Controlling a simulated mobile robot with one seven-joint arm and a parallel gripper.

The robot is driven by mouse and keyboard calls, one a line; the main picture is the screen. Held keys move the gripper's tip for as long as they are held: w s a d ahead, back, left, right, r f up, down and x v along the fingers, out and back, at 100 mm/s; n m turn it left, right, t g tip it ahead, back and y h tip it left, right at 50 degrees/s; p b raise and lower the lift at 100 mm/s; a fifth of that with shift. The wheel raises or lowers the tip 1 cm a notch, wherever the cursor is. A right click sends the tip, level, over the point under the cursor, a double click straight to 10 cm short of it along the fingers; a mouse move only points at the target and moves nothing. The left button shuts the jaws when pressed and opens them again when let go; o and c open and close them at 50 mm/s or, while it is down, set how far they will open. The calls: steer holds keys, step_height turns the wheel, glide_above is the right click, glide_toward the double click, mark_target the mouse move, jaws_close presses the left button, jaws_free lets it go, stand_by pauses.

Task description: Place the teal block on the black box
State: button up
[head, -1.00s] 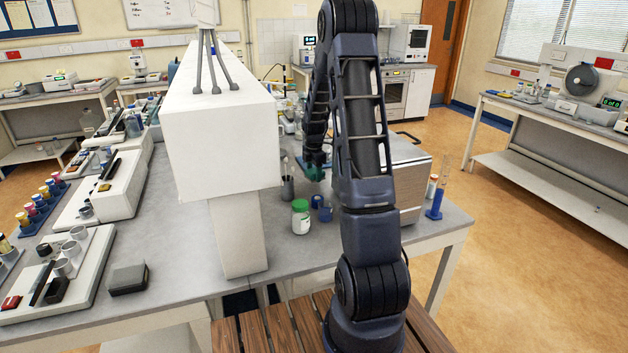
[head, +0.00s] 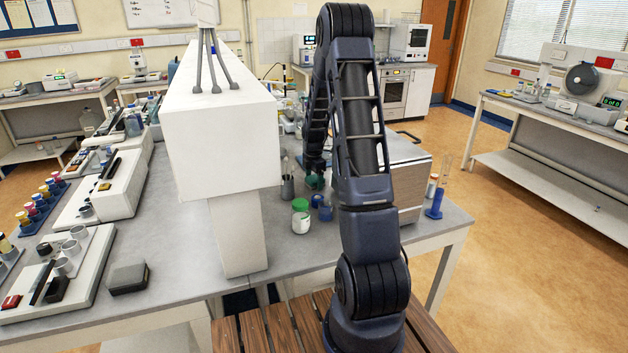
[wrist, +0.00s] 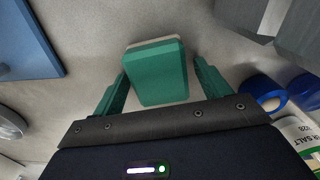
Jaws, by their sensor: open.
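The teal block (wrist: 158,75) lies on the grey bench top in the wrist view, with a paler edge along its far side. My gripper (wrist: 160,68) is open, with one green finger on each side of the block. Small gaps show between the fingers and the block. In the head view my gripper (head: 315,180) is low over the bench behind my arm, and the block cannot be told apart from the green fingers there. A dark grey to black box (head: 128,277) sits at the front left of the bench; the wrist view does not show it.
A green-lidded jar (head: 300,217) and blue rings (head: 322,207) stand just in front of my gripper. A large box-shaped appliance (head: 412,180) is to the right. A thick white column (head: 238,220) stands between my gripper and the dark box.

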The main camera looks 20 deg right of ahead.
mark_target(313, 177)
steer(key=s+a+r+m+t, duration=0.1)
steer(key=s+r+m, duration=0.15)
steer(key=r, duration=0.65)
steer(key=s+a+r+m, duration=0.1)
steer(key=s+a+r, duration=0.15)
steer(key=r, duration=0.75)
steer(key=s+a+r+m+t, duration=0.1)
steer(key=s+r+m, duration=0.25)
steer(key=s, duration=0.25)
steer(key=s+a+r+m, duration=0.2)
steer(key=s+r, duration=0.2)
steer(key=s, duration=0.2)
steer(key=s+a+r+m+t, duration=0.1)
steer(key=s+m, duration=0.4)
steer(key=s, duration=0.5)
steer(key=s+a+r+m+t, duration=0.1)
steer(key=s+m, duration=0.4)
steer(key=s, duration=0.6)
steer(key=shift+s+a+r+m+t, duration=0.15)
steer(key=shift+a+r+m+t, duration=0.2)
steer(key=shift+a, duration=0.2)
steer(key=shift+o, duration=0.4)
steer(key=shift+s, duration=0.35)
